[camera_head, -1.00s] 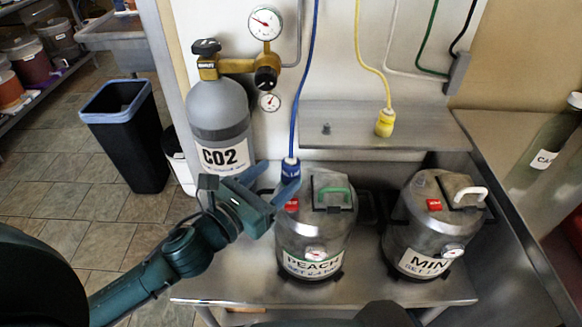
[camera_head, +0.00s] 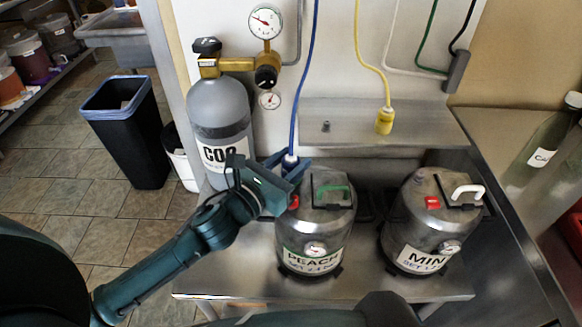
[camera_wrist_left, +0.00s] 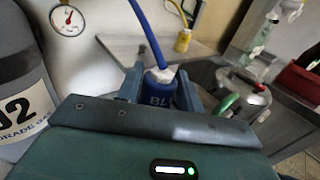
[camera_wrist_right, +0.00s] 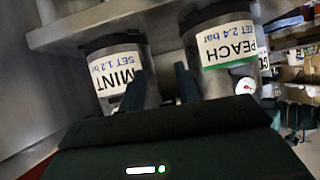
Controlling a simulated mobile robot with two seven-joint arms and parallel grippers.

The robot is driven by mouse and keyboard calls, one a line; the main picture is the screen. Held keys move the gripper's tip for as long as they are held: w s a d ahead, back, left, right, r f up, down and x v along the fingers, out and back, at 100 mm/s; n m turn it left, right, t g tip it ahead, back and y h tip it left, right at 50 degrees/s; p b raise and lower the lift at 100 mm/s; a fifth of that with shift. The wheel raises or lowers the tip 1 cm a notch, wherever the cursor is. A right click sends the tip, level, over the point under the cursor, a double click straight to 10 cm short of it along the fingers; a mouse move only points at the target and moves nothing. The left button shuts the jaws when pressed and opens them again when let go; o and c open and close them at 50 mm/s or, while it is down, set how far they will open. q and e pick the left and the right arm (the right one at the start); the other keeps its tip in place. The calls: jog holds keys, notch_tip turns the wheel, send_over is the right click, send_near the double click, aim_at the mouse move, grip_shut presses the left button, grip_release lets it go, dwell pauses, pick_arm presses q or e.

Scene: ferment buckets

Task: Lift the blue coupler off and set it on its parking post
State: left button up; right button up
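The blue coupler (camera_head: 290,161), on a blue hose, is at the left rear of the PEACH keg (camera_head: 318,225). It also shows in the left wrist view (camera_wrist_left: 160,90). My left gripper (camera_head: 286,168) has one finger on each side of it, very close; firm contact cannot be made out. The gripper hides the coupler's lower part and its seat. A small grey post (camera_head: 326,127) stands on the steel wall shelf (camera_head: 420,120), left of the yellow coupler (camera_head: 385,121). My right gripper (camera_wrist_right: 162,85) is open and empty, facing the keg fronts.
The CO2 cylinder (camera_head: 220,125) stands close left of my left gripper. The MINT keg (camera_head: 428,215) is to the right of the PEACH keg on the steel bench (camera_head: 240,270). A yellow hose (camera_head: 360,50) hangs above the shelf. A glass bottle (camera_head: 545,145) is at far right.

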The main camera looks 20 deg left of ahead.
aim_at(290, 160)
pick_arm(q)
jog(key=c, duration=0.6)
notch_tip(290, 160, up, 10)
jog(key=shift+p, duration=1.15)
